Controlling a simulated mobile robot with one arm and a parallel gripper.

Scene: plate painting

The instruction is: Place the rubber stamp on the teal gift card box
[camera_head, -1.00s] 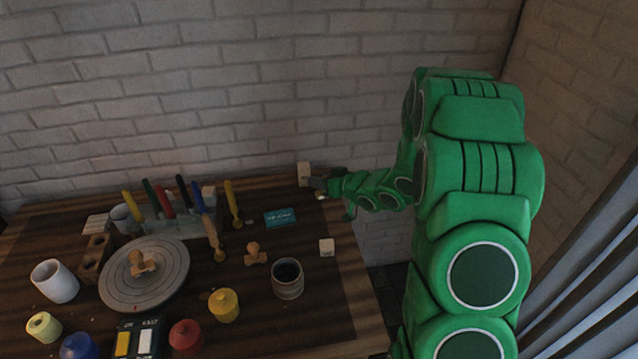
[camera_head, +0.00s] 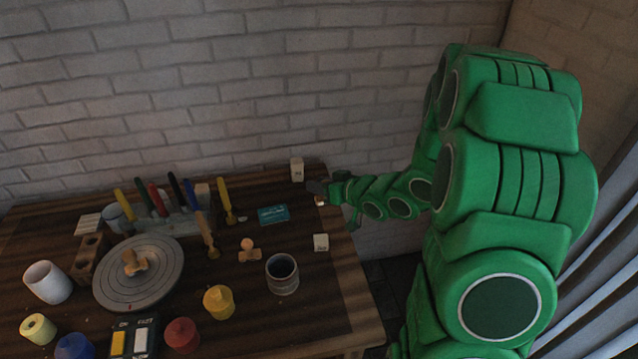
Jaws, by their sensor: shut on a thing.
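The teal gift card box (camera_head: 273,215) lies flat on the table, left of my gripper, with nothing on it. My gripper (camera_head: 320,194) is at the table's right back edge. It is shut on a small pale thing (camera_head: 320,202), mostly hidden by the fingers, and I cannot tell what it is. A wooden knobbed piece that looks like a stamp (camera_head: 249,252) lies in front of the teal box. A similar wooden piece (camera_head: 134,262) sits on the grey turntable (camera_head: 115,290). I cannot tell which piece is the rubber stamp.
A pale block (camera_head: 297,170) stands behind my gripper and another (camera_head: 321,243) lies in front of it. A dark-filled cup (camera_head: 282,274) stands nearer the front. Brushes in a rack (camera_head: 180,222) and several paint pots fill the left. The brick wall (camera_head: 250,100) is close behind.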

